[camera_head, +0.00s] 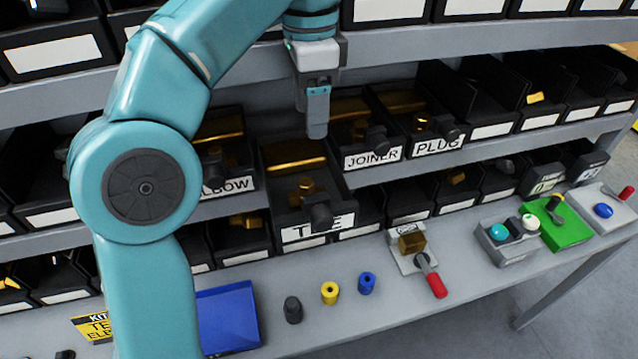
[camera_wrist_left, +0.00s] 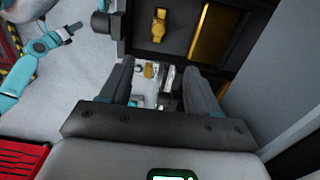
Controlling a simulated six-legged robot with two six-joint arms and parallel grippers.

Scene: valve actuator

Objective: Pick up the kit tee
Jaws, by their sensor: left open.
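The TEE bin (camera_head: 318,228) is a black, labelled bin on the middle shelf. A small brass tee (camera_head: 305,188) is inside it, and the brass piece also shows near the top of the left wrist view (camera_wrist_left: 158,25). A larger brass surface (camera_head: 297,155) lies at the bin's back. My left gripper (camera_head: 316,130) points down above the back of the TEE bin, apart from the tee. In the left wrist view its fingers (camera_wrist_left: 158,90) are spread with nothing held between them. I do not see my right gripper clearly.
ELBOW (camera_head: 232,184), JOINER (camera_head: 373,156) and PLUG (camera_head: 438,142) bins flank the TEE bin. A shelf edge (camera_head: 420,40) runs above. The bench below holds a blue tray (camera_head: 228,318), dark, yellow and blue cylinders, and a red-handled fixture (camera_head: 428,272).

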